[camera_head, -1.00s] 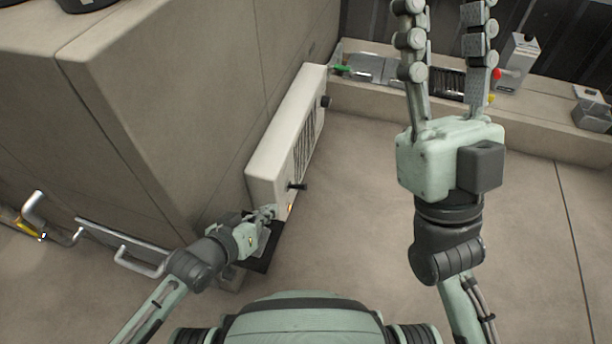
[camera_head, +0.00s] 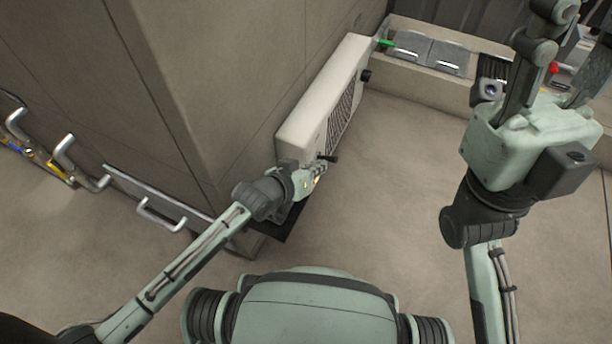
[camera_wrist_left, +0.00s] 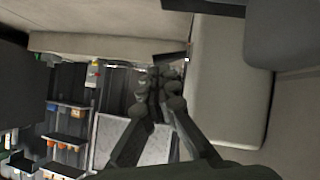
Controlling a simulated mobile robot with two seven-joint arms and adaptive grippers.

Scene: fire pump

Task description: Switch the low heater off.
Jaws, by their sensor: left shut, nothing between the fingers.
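The low heater (camera_head: 306,122) is a long off-white box against the beige wall, low by the floor, with a dark grille on its side. A dark lever (camera_head: 329,158) sticks out near its near end, and an orange light glows just below it. My left gripper (camera_head: 321,168) is shut and empty at that end, its fingertips close to the lever; I cannot tell whether they touch. In the left wrist view the closed fingertips (camera_wrist_left: 158,90) are just below a dark bar, probably the lever (camera_wrist_left: 171,57). My right gripper (camera_head: 565,75) is raised at the right, fingers apart, partly cut off.
A dark knob (camera_head: 366,76) sits at the heater's far end. A beige ledge (camera_head: 420,75) with metal covers and a red knob runs along the back. Metal rails (camera_head: 160,213) line the left side. The floor (camera_head: 400,190) right of the heater is clear.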

